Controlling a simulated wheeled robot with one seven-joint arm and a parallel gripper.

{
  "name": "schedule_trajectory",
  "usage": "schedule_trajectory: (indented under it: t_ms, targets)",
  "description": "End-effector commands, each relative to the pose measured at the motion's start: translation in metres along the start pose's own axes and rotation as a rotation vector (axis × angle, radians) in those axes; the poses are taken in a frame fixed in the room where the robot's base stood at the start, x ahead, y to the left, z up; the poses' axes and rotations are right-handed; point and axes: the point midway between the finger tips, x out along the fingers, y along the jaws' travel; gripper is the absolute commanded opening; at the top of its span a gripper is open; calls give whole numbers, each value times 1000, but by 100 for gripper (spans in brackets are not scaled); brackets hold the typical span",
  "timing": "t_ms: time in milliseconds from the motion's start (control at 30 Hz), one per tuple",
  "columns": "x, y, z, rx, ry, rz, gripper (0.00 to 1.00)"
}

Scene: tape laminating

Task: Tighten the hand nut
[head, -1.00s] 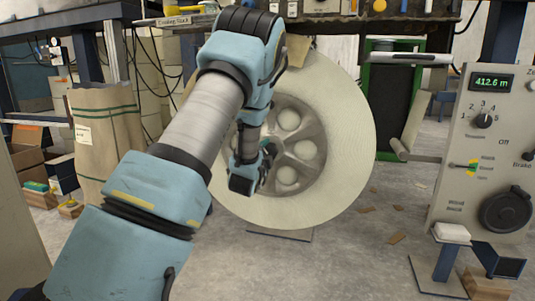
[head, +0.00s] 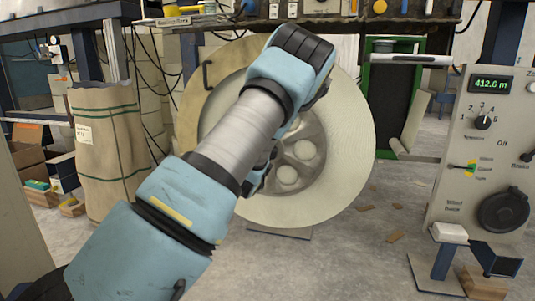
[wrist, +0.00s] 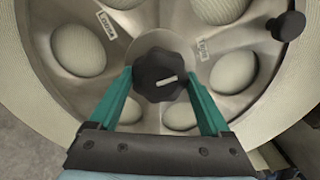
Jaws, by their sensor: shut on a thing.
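The hand nut (wrist: 158,66) is a black lobed knob at the centre of a metal hub (wrist: 140,20) in the wrist view. A short white mark on its face lies nearly level, tilted slightly up to the right. A "Loose" label (wrist: 107,24) is at its upper left and a "Tight" label (wrist: 203,50) at its upper right. My gripper (wrist: 159,80) has its green fingers on either side of the nut, shut on it. In the head view my arm hides the nut and the fingers in front of the large pale roll (head: 345,150).
A smaller black knob (wrist: 287,26) stands out at the hub's upper right in the wrist view. A control panel (head: 470,150) reading 412.6 m is on the right. A paper sack (head: 105,160) stands left of the roll. Bare floor (head: 350,260) with scraps lies in front.

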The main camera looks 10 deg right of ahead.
Motion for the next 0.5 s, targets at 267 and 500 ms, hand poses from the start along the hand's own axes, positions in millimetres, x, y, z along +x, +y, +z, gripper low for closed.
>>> schedule_trajectory:
  t_ms: [267, 500]
  targets:
    - [0, 0, 0, 16, -1, 0, 26]
    - [0, 0, 0, 15, 0, 0, 84]
